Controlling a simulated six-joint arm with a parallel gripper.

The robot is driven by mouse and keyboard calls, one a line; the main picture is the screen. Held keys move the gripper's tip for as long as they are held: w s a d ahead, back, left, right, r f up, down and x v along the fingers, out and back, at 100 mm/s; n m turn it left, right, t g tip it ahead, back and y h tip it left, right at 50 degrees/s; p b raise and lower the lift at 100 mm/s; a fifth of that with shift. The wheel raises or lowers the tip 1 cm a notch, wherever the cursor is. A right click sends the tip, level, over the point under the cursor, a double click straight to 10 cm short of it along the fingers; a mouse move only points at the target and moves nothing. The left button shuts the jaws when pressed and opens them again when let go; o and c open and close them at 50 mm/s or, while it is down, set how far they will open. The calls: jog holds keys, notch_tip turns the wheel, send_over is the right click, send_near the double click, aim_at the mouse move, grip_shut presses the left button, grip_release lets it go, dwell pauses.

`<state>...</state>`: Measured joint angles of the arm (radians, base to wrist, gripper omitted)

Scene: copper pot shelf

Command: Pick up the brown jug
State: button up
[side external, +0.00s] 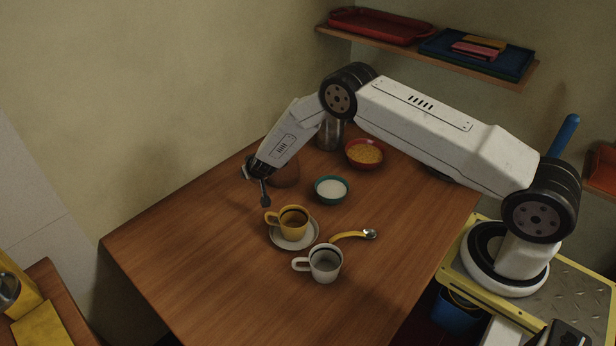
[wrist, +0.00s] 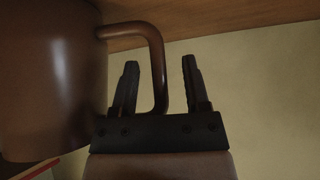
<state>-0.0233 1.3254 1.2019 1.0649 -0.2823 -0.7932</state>
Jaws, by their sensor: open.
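The brown jug (side external: 287,176) stands near the left back edge of the wooden table in the side view, partly hidden by my arm. In the wrist view the jug (wrist: 50,80) fills the left side, and its handle (wrist: 157,65) curves out to the right. My gripper (wrist: 159,64) is open, with the upright part of the handle showing between its two dark fingers and the left finger between that part and the jug body. No finger is seen closed on the handle. In the side view my gripper (side external: 258,186) is beside the jug, on its left.
A teal bowl (side external: 331,190), a red bowl (side external: 364,152) and a metal container (side external: 330,134) stand near the jug. A yellow cup (side external: 293,219) on a saucer (side external: 292,242), a white mug (side external: 325,262) and a yellow-handled spoon (side external: 350,235) are further forward. The table's front left is clear.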

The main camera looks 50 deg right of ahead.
jog(key=shift+c, duration=0.2)
grip_shut()
dwell(1.3)
jog(key=shift+w+r, duration=0.1)
jog(key=shift+r, duration=0.05)
